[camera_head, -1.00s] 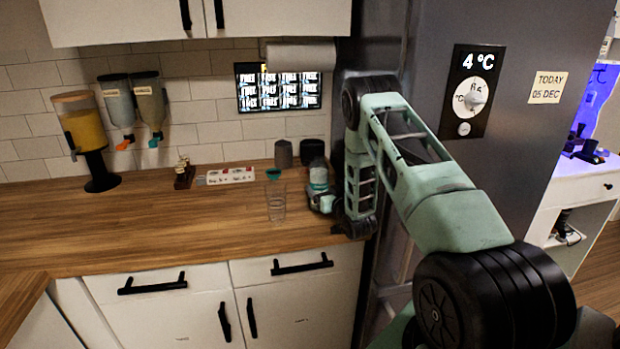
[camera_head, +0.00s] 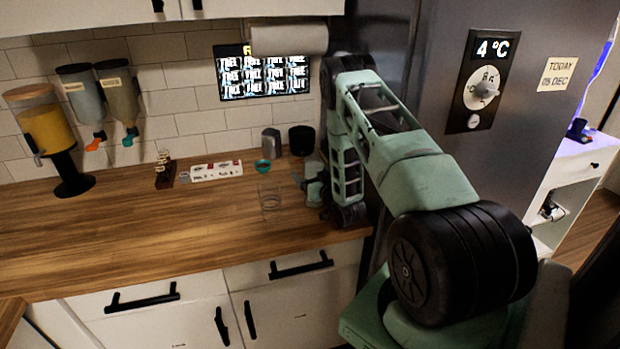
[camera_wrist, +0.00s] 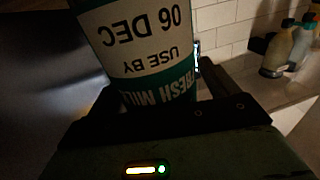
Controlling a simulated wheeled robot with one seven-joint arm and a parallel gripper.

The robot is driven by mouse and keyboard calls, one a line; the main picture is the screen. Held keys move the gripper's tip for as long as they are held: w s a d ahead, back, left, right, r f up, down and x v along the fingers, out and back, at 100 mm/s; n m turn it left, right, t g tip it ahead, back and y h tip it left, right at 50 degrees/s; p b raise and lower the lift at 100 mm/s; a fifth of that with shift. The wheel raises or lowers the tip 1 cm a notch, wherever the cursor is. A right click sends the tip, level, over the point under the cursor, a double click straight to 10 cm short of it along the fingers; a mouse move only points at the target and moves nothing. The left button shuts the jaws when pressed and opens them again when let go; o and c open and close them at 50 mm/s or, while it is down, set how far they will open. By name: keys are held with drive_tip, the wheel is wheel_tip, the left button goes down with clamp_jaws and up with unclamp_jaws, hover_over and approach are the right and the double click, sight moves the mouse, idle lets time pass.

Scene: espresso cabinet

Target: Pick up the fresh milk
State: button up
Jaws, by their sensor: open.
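In the wrist view the fresh milk (camera_wrist: 140,42), a white and green container, stands close in front of my gripper (camera_wrist: 158,88). Its label reads upside down: "FRESH MILK", "USE BY 06 DEC". My gripper is open, with dark fingers on either side of the container's near end. Whether they touch it cannot be told. The far end of the milk is cut off by the frame. In the head view my gripper (camera_head: 313,184) is low over the counter's right end, partly hidden by my arm; the milk cannot be made out clearly there.
A clear glass (camera_head: 271,200) stands on the wooden counter (camera_head: 150,235) just left of my gripper. Behind are a teal bowl (camera_head: 263,166), a grey container (camera_head: 271,143) and a black cup (camera_head: 302,139). The grey fridge (camera_head: 430,60) flanks my arm. The counter's left front is clear.

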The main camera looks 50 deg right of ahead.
drive_tip(key=c, duration=1.4)
drive_tip(key=shift+r, duration=0.35)
drive_tip(key=shift+r+b, duration=1.6)
drive_tip(key=shift+r, duration=3.05)
